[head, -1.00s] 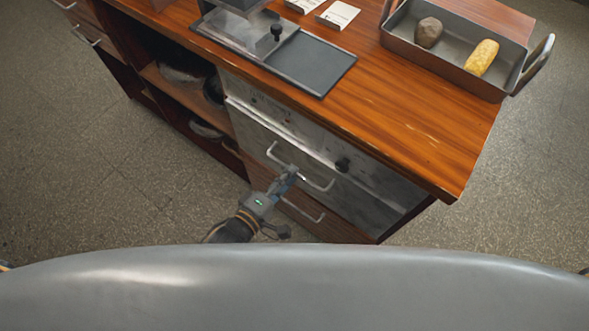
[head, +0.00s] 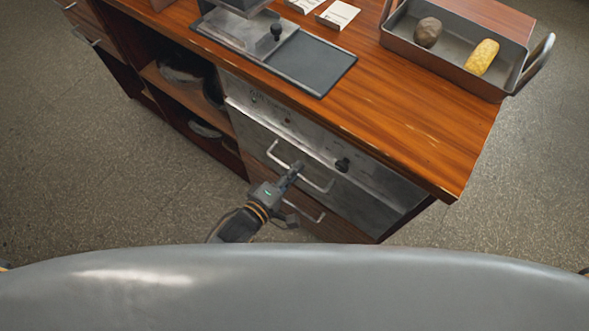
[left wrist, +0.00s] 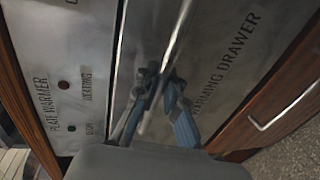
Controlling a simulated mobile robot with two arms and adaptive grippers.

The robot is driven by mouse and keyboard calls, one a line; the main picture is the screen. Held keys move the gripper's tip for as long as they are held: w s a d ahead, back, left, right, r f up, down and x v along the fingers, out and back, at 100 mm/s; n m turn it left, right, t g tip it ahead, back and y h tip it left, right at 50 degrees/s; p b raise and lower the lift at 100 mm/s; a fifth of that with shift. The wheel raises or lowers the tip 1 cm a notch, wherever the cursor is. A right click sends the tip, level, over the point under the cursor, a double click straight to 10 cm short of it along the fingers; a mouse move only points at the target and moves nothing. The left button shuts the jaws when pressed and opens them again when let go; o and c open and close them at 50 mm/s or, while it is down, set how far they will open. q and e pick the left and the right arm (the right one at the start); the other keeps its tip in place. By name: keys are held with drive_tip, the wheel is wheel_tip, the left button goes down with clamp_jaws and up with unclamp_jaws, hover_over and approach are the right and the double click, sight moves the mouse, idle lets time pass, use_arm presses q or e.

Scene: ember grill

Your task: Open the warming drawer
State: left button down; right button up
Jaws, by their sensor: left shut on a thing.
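The warming drawer (head: 330,194) is a grey metal front with a silver bar handle (head: 318,186), below a control panel in the wooden counter. It looks flush with the cabinet. In the left wrist view its front (left wrist: 225,65) carries the words "WARMING DRAWER". My left gripper (head: 296,169) is at the middle of the handle, shut on the bar. In the left wrist view its blue-grey fingers (left wrist: 158,92) close around the bar, partly hiding it. My right gripper is not in view.
Open shelves with pots (head: 182,72) stand at left. A tray (head: 445,70) with a potato and corn sits on the countertop. The floor in front is clear.

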use_arm(q)
drive_tip(key=f+p+v, duration=0.2)
drive_tip(key=f+v, duration=0.1)
drive_tip(key=v, duration=1.1)
drive_tip(key=s+f+p+v, duration=0.1)
drive_tip(key=f+p+v, duration=0.2)
drive_tip(key=v, duration=1.2)
drive_tip(key=shift+a, duration=0.45)
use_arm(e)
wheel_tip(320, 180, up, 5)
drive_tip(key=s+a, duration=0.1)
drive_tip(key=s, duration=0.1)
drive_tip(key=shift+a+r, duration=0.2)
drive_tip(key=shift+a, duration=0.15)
use_arm(q)
drive_tip(key=shift+s+r, duration=0.1)
drive_tip(key=c, duration=1.4)
unclamp_jaws()
drive_tip(key=shift+c, duration=0.2)
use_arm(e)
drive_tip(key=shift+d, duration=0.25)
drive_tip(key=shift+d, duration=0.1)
